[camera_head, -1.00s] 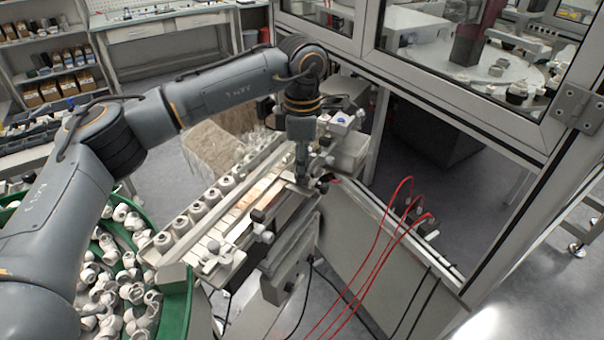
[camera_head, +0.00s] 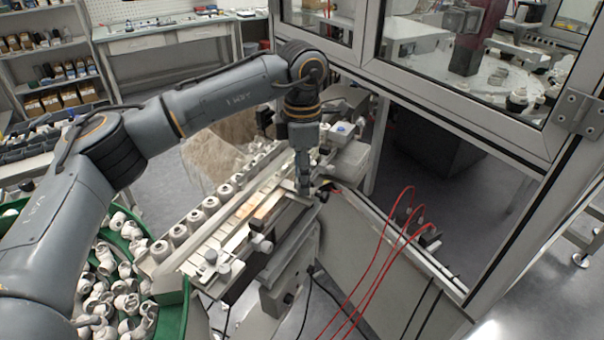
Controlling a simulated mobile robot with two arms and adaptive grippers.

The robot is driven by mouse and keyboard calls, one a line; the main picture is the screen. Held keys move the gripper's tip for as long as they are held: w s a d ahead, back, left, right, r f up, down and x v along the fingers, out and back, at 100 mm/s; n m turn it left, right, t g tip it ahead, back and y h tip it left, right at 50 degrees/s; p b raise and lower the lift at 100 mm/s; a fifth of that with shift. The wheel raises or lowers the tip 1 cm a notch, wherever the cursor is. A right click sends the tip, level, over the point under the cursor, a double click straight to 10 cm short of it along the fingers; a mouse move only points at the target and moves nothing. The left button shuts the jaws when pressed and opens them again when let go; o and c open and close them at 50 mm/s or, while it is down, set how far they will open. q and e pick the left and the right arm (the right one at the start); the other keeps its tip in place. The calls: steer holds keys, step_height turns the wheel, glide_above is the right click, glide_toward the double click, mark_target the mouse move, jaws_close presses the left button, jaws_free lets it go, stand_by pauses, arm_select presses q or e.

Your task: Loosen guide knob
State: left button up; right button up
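My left arm reaches in from the left, and its gripper (camera_head: 303,188) points down at the far part of the linear feed track (camera_head: 225,235). The gripper is small and partly merged with the fixture, so I cannot tell whether its fingers are open or shut. Small knobs sit along the track's right side: a dark one (camera_head: 258,222) with a grey round end (camera_head: 265,246), and a grey ball-shaped one (camera_head: 211,256) at the near end. I cannot tell which is the guide knob; one may be hidden at the gripper. My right gripper is not in view.
White caps (camera_head: 180,235) stand in a row along the track. A green bowl (camera_head: 172,318) of loose caps is at lower left. A framed glass enclosure (camera_head: 470,110) stands at right. Red hoses (camera_head: 385,262) and black cables hang in front of the machine.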

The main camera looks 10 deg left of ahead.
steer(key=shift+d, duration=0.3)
arm_select(q)
step_height(320, 180, up, 12)
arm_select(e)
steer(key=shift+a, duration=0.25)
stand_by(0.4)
